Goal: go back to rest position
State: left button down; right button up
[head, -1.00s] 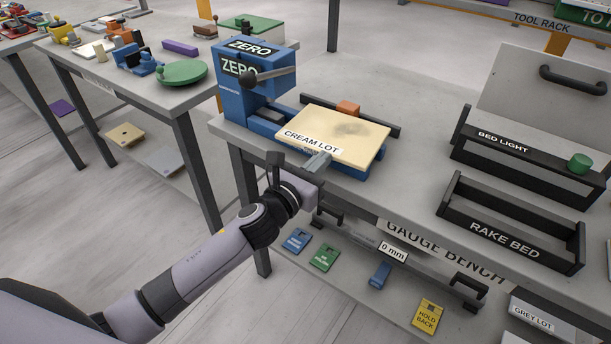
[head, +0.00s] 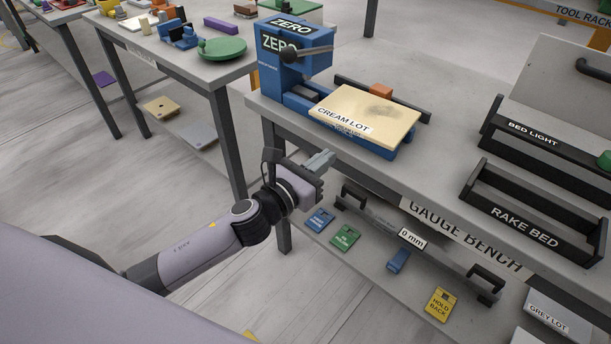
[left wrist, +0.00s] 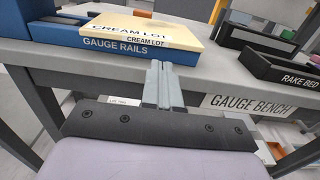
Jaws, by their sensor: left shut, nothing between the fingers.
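My left gripper (head: 322,160) is shut and empty. In the head view it is just off the front edge of the gauge bench (head: 450,172), below and left of the cream slab. The left wrist view shows its closed fingers (left wrist: 158,85) in front of the bench edge. The cream slab (head: 370,108), labelled CREAM LOT, lies on the blue gauge rails (head: 385,152). It also shows in the left wrist view (left wrist: 150,30), apart from the fingers. My right gripper is not in view.
The blue ZERO gauge (head: 285,65) stands left of the slab. The rake bed (head: 530,218) and bed light (head: 545,143) stand to the right. A lower shelf holds several tags, including a yellow HOLD BACK tag (head: 440,304). Open floor (head: 110,180) lies left.

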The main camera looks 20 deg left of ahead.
pick_arm(q)
jog(key=shift+v, duration=2.55)
